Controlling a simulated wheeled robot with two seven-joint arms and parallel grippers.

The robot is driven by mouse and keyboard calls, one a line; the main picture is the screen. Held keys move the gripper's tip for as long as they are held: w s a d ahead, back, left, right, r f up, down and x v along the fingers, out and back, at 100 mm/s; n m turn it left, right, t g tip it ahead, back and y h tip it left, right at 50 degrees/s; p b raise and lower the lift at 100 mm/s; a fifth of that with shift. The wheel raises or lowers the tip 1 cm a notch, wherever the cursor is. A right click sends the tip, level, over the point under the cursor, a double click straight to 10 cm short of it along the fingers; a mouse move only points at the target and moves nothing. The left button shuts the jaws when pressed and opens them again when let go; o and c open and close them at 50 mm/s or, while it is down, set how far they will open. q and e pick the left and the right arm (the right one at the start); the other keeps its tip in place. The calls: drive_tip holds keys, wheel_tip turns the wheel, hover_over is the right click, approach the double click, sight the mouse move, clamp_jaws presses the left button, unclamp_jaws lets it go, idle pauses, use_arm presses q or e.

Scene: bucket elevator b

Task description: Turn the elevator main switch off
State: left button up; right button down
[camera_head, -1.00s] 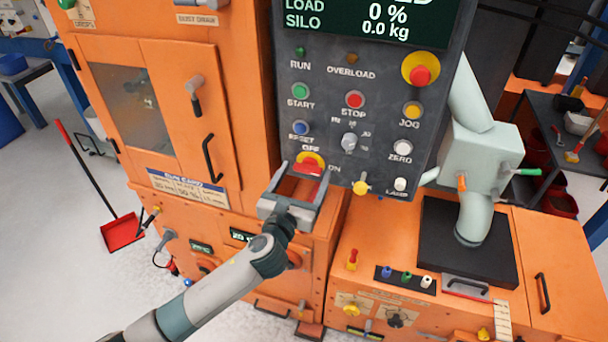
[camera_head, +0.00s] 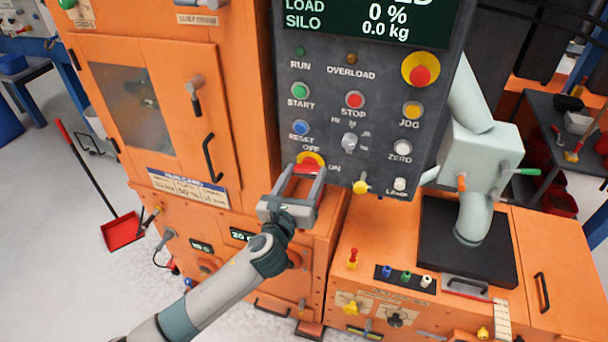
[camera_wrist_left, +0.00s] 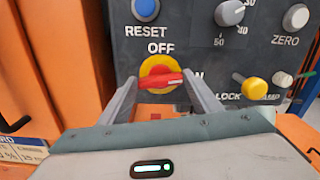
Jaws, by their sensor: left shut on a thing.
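The main switch is a red handle (camera_wrist_left: 160,80) on a yellow round plate (camera_wrist_left: 158,66), low on the dark control panel (camera_head: 335,120). In the left wrist view the handle lies nearly level, with OFF printed above it and ON, partly covered, at its right. In the head view the yellow plate (camera_head: 311,158) shows just beyond the fingertips. My left gripper (camera_head: 305,174) comes from below and is shut on the red handle, one finger at each end of it. My right gripper is not in view.
Close above the switch is the blue reset button (camera_head: 301,128). A yellow-ended lock knob (camera_head: 361,187) is to the right. An orange cabinet (camera_head: 150,120) stands left of the panel, and a pale green housing (camera_head: 480,155) stands right of it.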

use_arm(q)
drive_tip(key=n, duration=0.3)
drive_tip(key=shift+n, duration=0.3)
drive_tip(key=n, duration=0.4)
drive_tip(key=shift+a+n, duration=0.1)
drive_tip(key=shift+n, duration=0.2)
drive_tip(key=n, duration=0.4)
drive_tip(key=shift+f+p, duration=0.1)
drive_tip(key=shift+p, duration=0.25)
drive_tip(key=shift+n, duration=1.8)
drive_tip(key=o, duration=1.1)
drive_tip(key=shift+f, duration=0.1)
drive_tip(key=shift+a, duration=0.1)
